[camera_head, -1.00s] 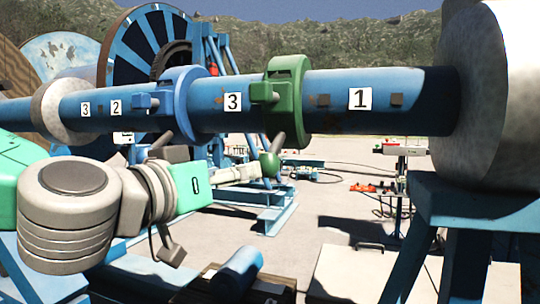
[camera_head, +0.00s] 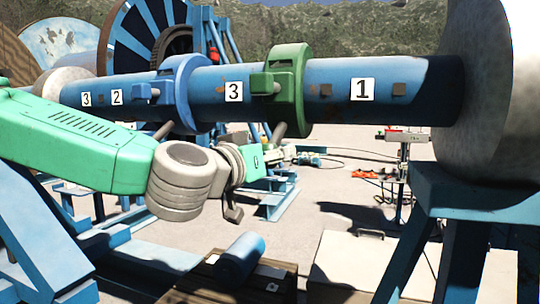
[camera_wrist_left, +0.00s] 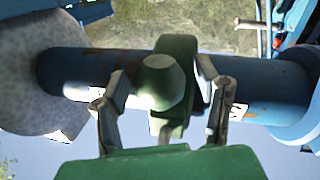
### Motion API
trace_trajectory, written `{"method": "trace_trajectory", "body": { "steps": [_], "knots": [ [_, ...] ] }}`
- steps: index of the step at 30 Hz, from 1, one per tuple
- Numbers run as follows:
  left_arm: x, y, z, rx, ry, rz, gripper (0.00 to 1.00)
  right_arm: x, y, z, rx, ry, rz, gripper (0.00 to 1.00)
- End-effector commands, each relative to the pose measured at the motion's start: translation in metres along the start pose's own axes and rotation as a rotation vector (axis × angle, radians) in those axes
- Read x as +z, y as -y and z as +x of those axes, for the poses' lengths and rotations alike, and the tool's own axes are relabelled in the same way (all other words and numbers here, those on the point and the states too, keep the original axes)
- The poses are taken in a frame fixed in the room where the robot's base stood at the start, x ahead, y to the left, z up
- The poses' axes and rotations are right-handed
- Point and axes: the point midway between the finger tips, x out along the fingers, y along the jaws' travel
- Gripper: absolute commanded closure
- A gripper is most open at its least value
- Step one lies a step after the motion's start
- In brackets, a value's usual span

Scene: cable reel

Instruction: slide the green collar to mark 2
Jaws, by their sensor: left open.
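The green collar (camera_head: 290,88) sits around the blue horizontal bar (camera_head: 335,75), between a mark 3 (camera_head: 233,91) on its left and mark 1 (camera_head: 362,89) on its right. A rod hangs from its underside. Mark 2 (camera_head: 117,97) is farther left, beyond a blue collar (camera_head: 188,92). My left arm reaches in below the bar, its fingers not clear in the head view. In the left wrist view my left gripper (camera_wrist_left: 162,78) is open, its fingers on either side of the green collar's round-ended handle (camera_wrist_left: 160,85); contact cannot be told. My right gripper is out of view.
A large grey flange (camera_head: 490,85) closes the bar's right end, above a blue stand (camera_head: 470,200). A smaller grey flange (camera_head: 68,80) is at the left. A blue cylinder (camera_head: 240,258) lies on a wooden block below. The blue collar stands between the green collar and mark 2.

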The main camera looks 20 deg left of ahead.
Motion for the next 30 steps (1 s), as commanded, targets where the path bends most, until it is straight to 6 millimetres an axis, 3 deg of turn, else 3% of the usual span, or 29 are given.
{"method": "trace_trajectory", "body": {
  "steps": [1,5,11,24,30],
  "knots": [
    [0.000,0.001,0.000,0.000,0.000,0.000,0.53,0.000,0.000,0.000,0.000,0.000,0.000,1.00],
    [0.000,0.001,0.000,0.000,0.000,-0.001,0.99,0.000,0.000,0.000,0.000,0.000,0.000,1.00],
    [0.001,-0.004,0.001,0.001,0.001,0.002,1.00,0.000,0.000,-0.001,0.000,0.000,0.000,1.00],
    [0.016,-0.081,0.016,0.003,0.004,0.006,1.00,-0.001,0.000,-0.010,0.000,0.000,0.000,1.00],
    [0.017,-0.085,0.017,0.001,0.002,0.001,1.00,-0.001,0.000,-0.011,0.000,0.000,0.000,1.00]
  ]
}}
